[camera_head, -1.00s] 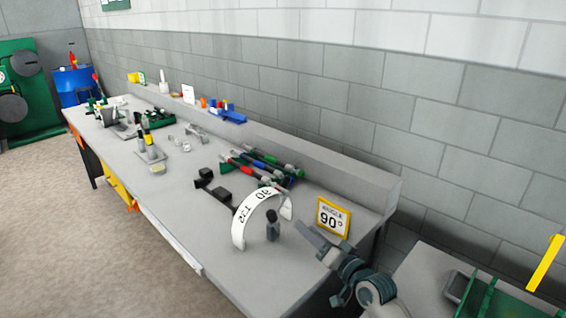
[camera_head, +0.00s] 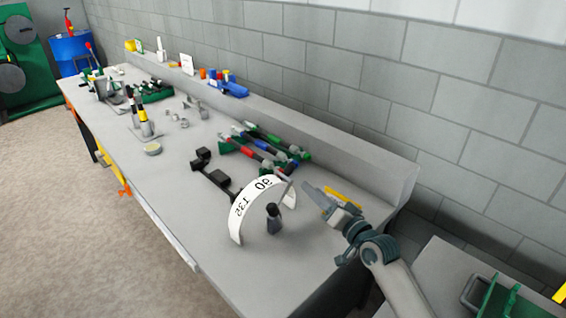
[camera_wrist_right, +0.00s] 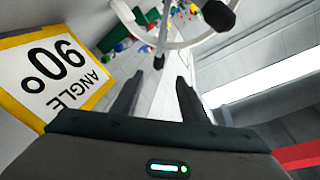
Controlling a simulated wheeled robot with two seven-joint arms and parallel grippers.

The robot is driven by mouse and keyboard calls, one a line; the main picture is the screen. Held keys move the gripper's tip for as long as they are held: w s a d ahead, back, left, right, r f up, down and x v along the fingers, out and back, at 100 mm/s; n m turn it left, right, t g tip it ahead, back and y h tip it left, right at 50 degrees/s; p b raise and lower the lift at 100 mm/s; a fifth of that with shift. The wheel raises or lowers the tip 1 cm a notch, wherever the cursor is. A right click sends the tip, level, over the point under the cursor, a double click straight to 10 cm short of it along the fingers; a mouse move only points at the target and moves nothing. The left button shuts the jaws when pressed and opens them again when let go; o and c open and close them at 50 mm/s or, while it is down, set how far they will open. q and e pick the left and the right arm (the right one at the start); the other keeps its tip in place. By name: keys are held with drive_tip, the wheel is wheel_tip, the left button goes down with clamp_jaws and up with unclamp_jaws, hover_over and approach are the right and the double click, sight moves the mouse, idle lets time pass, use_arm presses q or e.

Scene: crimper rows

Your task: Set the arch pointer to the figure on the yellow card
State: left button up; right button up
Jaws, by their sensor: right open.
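The white arch (camera_head: 240,212) stands on the bench with the figures 90 and 135 readable. The pointer has a dark knob (camera_head: 273,222) in front of the arch, and a thin grey rod slants up and right beside it. The yellow-edged card (camera_head: 345,193) is mostly hidden behind my right gripper (camera_head: 314,190). In the right wrist view the card (camera_wrist_right: 55,72) reads ANGLE 90°, upside down. There my right gripper (camera_wrist_right: 157,88) is open, with nothing visible between its fingers; the arch (camera_wrist_right: 185,44) and a dark knob (camera_wrist_right: 217,14) are beyond them. My left gripper is out of view.
Red, green and blue-marked tools (camera_head: 262,150) lie behind the arch. A dark jointed piece (camera_head: 215,178) lies left of it. A raised ledge (camera_head: 340,150) runs along the wall. The bench front (camera_head: 190,215) is clear.

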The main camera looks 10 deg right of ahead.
sight(291, 170)
drive_tip(key=p+x, duration=0.1)
drive_tip(key=x, duration=1)
drive_tip(key=shift+r, duration=0.1)
drive_tip(key=x, duration=0.4)
drive_tip(key=shift+w+a, duration=0.2)
drive_tip(key=shift+w, duration=0.15)
drive_tip(key=shift+w+a, duration=0.25)
drive_tip(key=shift+w, duration=0.45)
drive_tip(key=shift+c, duration=0.2)
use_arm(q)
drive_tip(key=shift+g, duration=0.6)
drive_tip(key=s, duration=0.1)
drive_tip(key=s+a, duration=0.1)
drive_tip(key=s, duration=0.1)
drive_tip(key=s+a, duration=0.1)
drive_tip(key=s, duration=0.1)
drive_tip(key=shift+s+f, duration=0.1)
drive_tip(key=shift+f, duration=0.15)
use_arm(e)
clamp_jaws()
